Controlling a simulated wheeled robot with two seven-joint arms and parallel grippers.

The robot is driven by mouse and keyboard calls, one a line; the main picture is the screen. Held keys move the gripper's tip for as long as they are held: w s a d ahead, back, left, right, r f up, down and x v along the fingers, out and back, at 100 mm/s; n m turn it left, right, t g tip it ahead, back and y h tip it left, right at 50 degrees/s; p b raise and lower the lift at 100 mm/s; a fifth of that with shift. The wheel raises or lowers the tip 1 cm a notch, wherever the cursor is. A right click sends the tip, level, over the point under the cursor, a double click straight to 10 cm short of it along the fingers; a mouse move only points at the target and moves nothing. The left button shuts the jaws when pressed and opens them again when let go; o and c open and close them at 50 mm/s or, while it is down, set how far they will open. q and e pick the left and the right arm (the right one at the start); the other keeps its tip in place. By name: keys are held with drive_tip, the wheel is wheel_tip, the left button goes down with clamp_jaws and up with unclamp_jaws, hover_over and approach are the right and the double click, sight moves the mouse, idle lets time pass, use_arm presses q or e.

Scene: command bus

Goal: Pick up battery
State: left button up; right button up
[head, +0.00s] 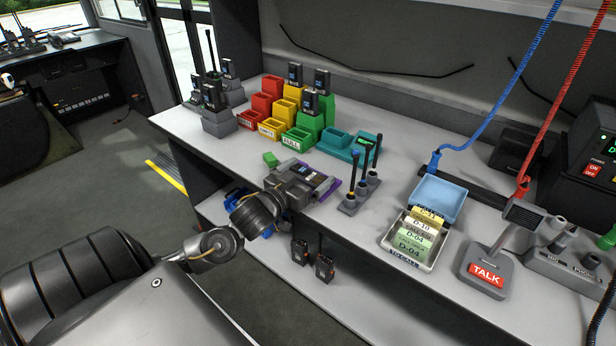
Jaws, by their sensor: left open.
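My left gripper (312,180) is open above the front edge of the white counter, with its purple fingers apart. Its wrist hides the counter edge below it, and I cannot tell whether anything lies between the fingers. Black batteries with small blue labels stand in the coloured bins: one at the back left (295,73), one further right (321,80), and one lower in front (309,101). These are behind the gripper and apart from it. My right gripper is not in view.
Red (262,104), yellow (285,109) and green (308,126) bins stand behind the gripper. A grey holder with antennas (350,204) stands close right. Further right are a card tray (401,254) and a TALK microphone (487,272). Two radios (324,268) are on the shelf below.

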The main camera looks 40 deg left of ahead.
use_arm(q)
drive_tip(key=shift+w, duration=0.2)
drive_tip(key=c, duration=0.7)
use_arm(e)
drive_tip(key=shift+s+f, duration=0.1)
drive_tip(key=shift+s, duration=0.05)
use_arm(q)
drive_tip(key=shift+r, duration=0.15)
drive_tip(key=shift+r, duration=0.25)
drive_tip(key=shift+s+r, duration=0.3)
drive_tip(key=shift+s, duration=0.25)
drive_tip(key=s+p, duration=0.3)
drive_tip(key=s, duration=1.4)
drive_tip(key=shift+d+r, duration=0.1)
drive_tip(key=shift+d, duration=0.05)
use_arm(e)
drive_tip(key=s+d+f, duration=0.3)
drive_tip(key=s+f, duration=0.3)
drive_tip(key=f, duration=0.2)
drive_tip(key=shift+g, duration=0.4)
